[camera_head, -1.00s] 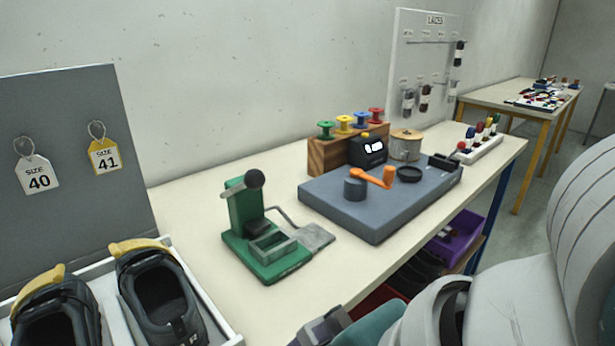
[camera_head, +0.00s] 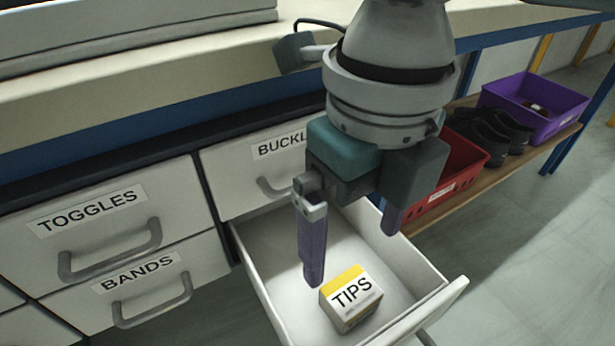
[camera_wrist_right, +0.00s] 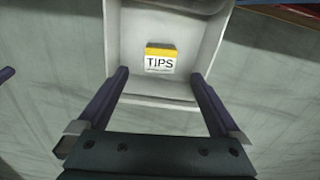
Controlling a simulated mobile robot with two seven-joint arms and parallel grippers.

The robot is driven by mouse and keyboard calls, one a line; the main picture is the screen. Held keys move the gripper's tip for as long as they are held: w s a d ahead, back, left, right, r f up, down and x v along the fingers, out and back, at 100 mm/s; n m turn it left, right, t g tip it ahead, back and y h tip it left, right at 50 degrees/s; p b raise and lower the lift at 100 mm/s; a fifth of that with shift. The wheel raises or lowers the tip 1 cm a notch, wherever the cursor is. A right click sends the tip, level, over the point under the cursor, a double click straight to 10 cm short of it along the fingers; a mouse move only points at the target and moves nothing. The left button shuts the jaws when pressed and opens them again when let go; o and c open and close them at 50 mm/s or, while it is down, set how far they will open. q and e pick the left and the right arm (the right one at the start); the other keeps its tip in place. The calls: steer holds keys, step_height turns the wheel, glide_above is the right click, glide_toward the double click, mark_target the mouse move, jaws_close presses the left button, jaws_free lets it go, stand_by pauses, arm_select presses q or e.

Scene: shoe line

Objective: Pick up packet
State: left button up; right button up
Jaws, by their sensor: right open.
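The packet (camera_head: 350,299) is a small white and yellow box marked TIPS. It lies in an open white drawer (camera_head: 262,295) below the drawer marked BUCKLES, and no finger touches it. My right gripper (camera_head: 352,258) is open and empty, pointing down above the drawer, with its purple fingers apart. In the right wrist view the packet (camera_wrist_right: 160,60) shows ahead, between the lines of the two fingers (camera_wrist_right: 160,82).
Closed drawers marked TOGGLES (camera_head: 110,225) and BANDS (camera_head: 150,290) are at the left. A red crate (camera_head: 450,175), dark shoes (camera_head: 490,135) and a purple crate (camera_head: 535,105) sit on a low shelf at the right. The tabletop edge runs above the drawers.

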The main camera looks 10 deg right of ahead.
mark_target(350, 288)
step_height(350, 288, down, 5)
steer(key=shift+r+b, duration=0.15)
steer(key=shift+b, duration=0.8)
step_height(350, 288, down, 5)
steer(key=b, duration=0.3)
steer(key=shift+s+d, duration=0.15)
steer(key=shift+c, duration=0.2)
steer(key=c, duration=1.4)
steer(key=shift+c, duration=0.2)
